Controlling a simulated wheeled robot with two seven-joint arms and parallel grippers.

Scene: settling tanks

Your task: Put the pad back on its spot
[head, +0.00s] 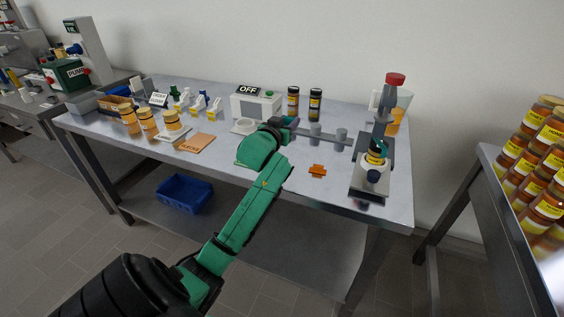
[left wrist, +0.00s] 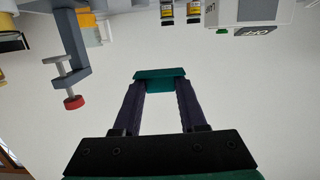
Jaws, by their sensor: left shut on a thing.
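My left gripper (head: 286,122) reaches over the back middle of the steel table, in front of the OFF box. In the left wrist view its two dark fingers (left wrist: 160,90) are shut on a teal block (left wrist: 160,78), which spans the gap between them. I cannot tell for sure whether this block is the pad. A flat orange mat (head: 195,143) with a small unreadable label lies on the table, left of my arm. The pad's spot cannot be made out for certain. My right gripper is not in view.
The white OFF box (head: 256,106) and two dark jars (head: 304,103) stand behind my gripper. A grey press with a red knob (head: 395,79) stands right. A small orange piece (head: 317,170) lies near the front. Honey-coloured jars (head: 148,122) stand left. A blue crate (head: 184,194) sits below.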

